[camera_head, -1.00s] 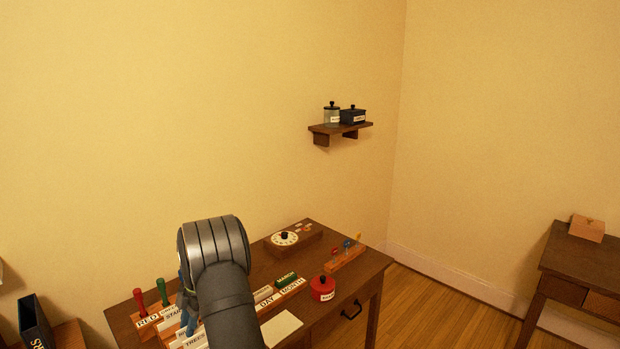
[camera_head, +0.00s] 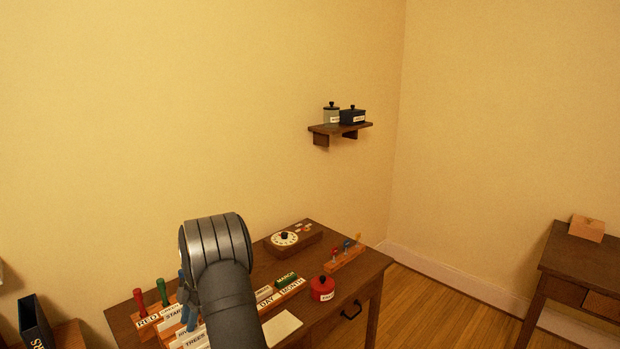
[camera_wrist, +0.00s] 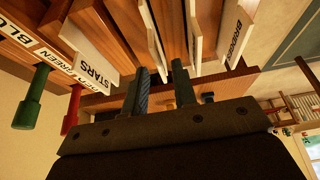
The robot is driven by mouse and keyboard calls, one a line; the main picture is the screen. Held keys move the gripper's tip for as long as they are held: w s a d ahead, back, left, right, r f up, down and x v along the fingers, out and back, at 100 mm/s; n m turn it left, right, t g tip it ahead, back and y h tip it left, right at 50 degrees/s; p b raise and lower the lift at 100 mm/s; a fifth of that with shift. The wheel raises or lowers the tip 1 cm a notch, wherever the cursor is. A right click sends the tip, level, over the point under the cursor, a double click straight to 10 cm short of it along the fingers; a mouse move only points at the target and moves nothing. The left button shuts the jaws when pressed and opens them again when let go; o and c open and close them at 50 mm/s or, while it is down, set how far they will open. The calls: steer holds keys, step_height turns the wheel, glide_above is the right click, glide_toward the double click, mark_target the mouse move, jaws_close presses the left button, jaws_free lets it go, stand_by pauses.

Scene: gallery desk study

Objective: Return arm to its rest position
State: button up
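My arm rises over the desk in the head view and largely hides my gripper behind its thick dark wrist. In the wrist view my gripper (camera_wrist: 162,88) shows two dark fingers standing apart, with a gap between them and nothing seen held. Wooden card trays lie beyond the fingertips. A green handle (camera_wrist: 32,97) and a red handle (camera_wrist: 72,110) stand left of the fingers. I cannot tell the exact clearance between the fingers and the trays.
The desk (camera_head: 270,262) bears labelled card trays (camera_head: 290,287), a dial box (camera_head: 287,240), a red pot (camera_head: 322,288) and a rack of small coloured pegs (camera_head: 345,257). A wall shelf (camera_head: 340,128) holds two lidded containers. Another table (camera_head: 560,255) stands right. Open air surrounds the arm above.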

steer(key=shift+x, duration=1.1)
step_height(320, 180, up, 10)
steer(key=w+d+m+t+h, duration=0.2)
steer(key=d+m+t, duration=0.1)
steer(key=d+m, duration=1.1)
steer(key=w+d+m+t+h, duration=0.2)
steer(key=d+m+t, duration=0.2)
steer(key=d+m, duration=1)
steer(key=shift+r+m+t, duration=0.2)
steer(key=shift+m+t, duration=0.1)
steer(key=shift+m, duration=0.4)
steer(key=shift+w, duration=0.1)
